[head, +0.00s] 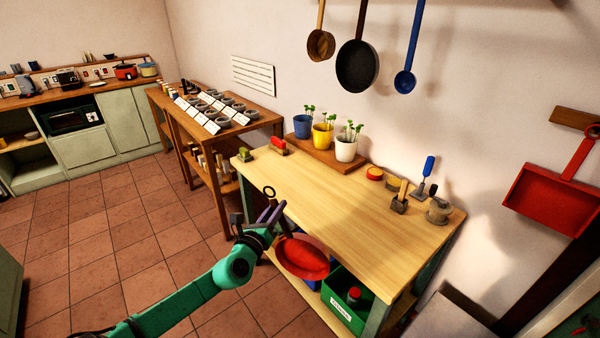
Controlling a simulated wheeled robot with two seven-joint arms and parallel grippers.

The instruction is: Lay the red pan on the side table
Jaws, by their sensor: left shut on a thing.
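The red pan (303,258) is in the head view, below the centre, tilted, with its handle running up and left to a ring at the end. My left gripper (272,218) is shut on the pan near its handle, though the exact contact is partly hidden. It holds the pan off the floor, just in front of the near long edge of the pale wooden side table (340,200). The pan is not on the tabletop. My right gripper is not in view.
A green crate (340,305) sits below. The table's middle is bare. A red dustpan (550,200) hangs at right.

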